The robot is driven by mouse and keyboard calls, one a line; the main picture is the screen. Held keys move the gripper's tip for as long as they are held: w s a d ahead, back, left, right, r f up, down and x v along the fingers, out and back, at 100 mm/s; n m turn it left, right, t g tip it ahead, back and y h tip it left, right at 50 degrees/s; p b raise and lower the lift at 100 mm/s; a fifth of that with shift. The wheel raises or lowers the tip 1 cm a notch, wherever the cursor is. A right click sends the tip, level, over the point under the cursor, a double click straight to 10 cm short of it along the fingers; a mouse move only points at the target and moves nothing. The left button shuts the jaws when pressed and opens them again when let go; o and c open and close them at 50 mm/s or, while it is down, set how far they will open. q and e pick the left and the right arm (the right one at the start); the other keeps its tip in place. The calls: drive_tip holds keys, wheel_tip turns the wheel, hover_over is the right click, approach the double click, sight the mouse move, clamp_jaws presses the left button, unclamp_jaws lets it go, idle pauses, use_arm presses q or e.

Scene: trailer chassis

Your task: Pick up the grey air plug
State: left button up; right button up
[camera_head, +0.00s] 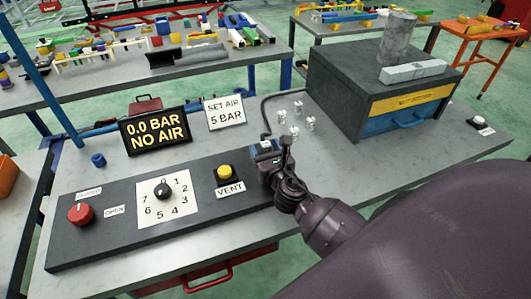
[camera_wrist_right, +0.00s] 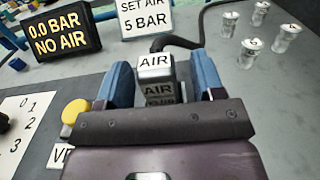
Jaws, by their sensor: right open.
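The grey air plug (camera_wrist_right: 157,74) has a white AIR label on top and a second AIR label on its near face. A black hose runs from its far side. In the head view the plug is mostly hidden by my right gripper (camera_head: 268,152), just right of the yellow VENT button. In the right wrist view my right gripper (camera_wrist_right: 164,78) is open, with its blue-padded fingers on either side of the plug. A small gap shows beside the fingers; I cannot tell whether either touches. My left gripper is not in view.
The dark control panel (camera_head: 120,235) carries a red knob (camera_head: 80,212), a numbered dial (camera_head: 163,191) and the VENT button (camera_head: 225,173). A sign (camera_head: 155,130) reads 0.0 BAR NO AIR. Several small clear fittings (camera_head: 296,108) stand behind the gripper, left of a dark box (camera_head: 340,75).

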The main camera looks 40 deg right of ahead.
drive_tip(key=shift+x, duration=0.75)
drive_tip(key=shift+c, duration=0.2)
drive_tip(key=c, duration=1)
drive_tip(key=shift+c, duration=0.2)
